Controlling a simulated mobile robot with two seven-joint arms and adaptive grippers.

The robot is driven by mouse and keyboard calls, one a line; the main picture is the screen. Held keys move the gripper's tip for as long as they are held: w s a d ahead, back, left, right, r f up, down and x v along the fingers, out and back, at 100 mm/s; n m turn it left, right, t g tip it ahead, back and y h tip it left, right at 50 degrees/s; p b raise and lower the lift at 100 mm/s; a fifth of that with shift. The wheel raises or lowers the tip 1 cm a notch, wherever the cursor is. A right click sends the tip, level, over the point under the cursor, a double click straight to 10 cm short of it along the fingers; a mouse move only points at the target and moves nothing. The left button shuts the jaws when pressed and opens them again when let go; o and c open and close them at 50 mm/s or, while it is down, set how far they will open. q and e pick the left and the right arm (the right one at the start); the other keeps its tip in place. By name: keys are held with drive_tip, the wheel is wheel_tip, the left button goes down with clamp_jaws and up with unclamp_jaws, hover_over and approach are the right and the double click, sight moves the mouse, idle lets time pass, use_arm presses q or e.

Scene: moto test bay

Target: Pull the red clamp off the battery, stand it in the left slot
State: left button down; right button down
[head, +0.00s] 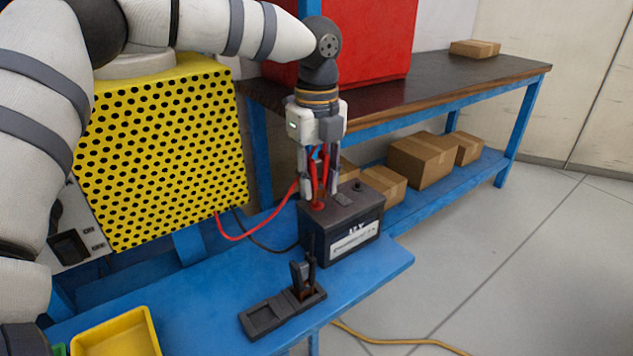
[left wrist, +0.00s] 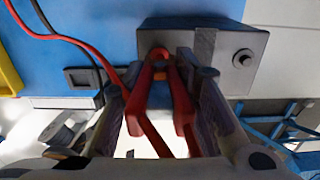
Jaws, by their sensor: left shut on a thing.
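My left gripper (head: 318,190) points down over the left end of the dark battery (head: 345,232), shut on the red clamp (head: 318,203). The clamp is upright, its jaws down at the battery top around the left terminal; whether they grip it is hard to tell. In the left wrist view the red clamp (left wrist: 160,75) sits between my fingers, over the battery (left wrist: 222,70). A dark two-slot holder (head: 262,320) lies on the blue bench in front of the battery. Its left slot is empty; a black clamp (head: 303,277) stands in the right one. My right gripper is not in view.
A red cable (head: 240,238) and a black cable (head: 262,243) run from the yellow perforated charger box (head: 165,150) at left. A yellow bin (head: 118,335) stands front left. The blue bench (head: 205,305) is clear around the holder. Cardboard boxes (head: 422,158) sit behind.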

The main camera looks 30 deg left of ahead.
sight(317, 155)
use_arm(q)
drive_tip(key=shift+r, duration=2.4)
drive_tip(key=shift+r, duration=2.5)
drive_tip(key=shift+d+f, duration=0.1)
